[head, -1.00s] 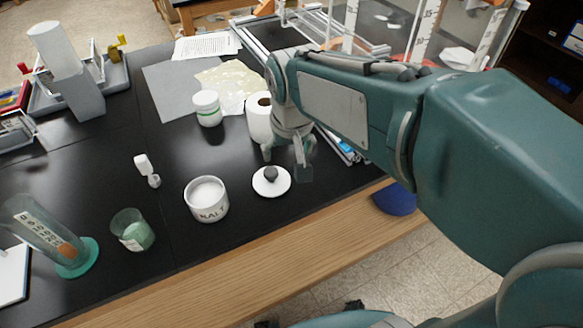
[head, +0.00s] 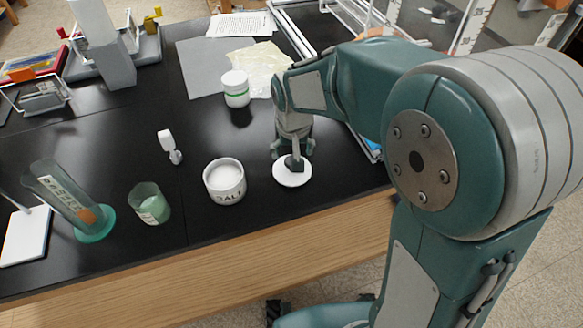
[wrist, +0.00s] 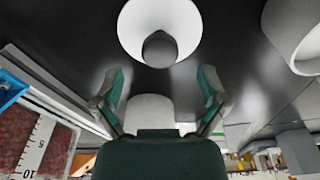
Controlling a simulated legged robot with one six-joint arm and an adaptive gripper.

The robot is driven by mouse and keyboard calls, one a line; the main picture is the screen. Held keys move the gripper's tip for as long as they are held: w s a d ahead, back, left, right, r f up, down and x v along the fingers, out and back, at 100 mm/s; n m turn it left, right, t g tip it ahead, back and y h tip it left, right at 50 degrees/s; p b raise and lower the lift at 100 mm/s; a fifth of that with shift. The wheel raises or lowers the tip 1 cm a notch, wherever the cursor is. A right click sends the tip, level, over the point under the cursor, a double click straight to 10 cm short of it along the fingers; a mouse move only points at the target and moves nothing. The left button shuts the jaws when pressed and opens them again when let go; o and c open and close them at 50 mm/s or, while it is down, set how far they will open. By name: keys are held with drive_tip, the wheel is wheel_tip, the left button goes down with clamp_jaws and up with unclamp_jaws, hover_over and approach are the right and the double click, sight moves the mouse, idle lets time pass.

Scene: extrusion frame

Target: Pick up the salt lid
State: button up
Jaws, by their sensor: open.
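The salt lid (head: 292,176) is a white disc with a dark round knob, lying on the black table near its front edge. It also shows in the wrist view (wrist: 135,32), with the knob (wrist: 160,48) toward my gripper. My gripper (head: 293,160) is just above the lid in the head view and partly covers the knob. In the wrist view my gripper (wrist: 160,85) has its two fingers spread apart, with nothing held between them. The knob lies just beyond the fingertips, near the middle of the gap. The white salt jar (head: 225,182) stands open to the left of the lid.
A green-filled glass (head: 149,204) and a tilted cylinder on a teal base (head: 93,224) stand farther left. A small white spoon-like tool (head: 171,147) lies behind the jar. The wooden table edge (head: 270,225) is close in front.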

wheel_tip(320, 180, down, 4)
drive_tip(key=shift+w+r, duration=0.15)
drive_tip(key=shift+c, duration=0.3)
drive_tip(key=c, duration=1.1)
drive_tip(key=shift+r, duration=0.1)
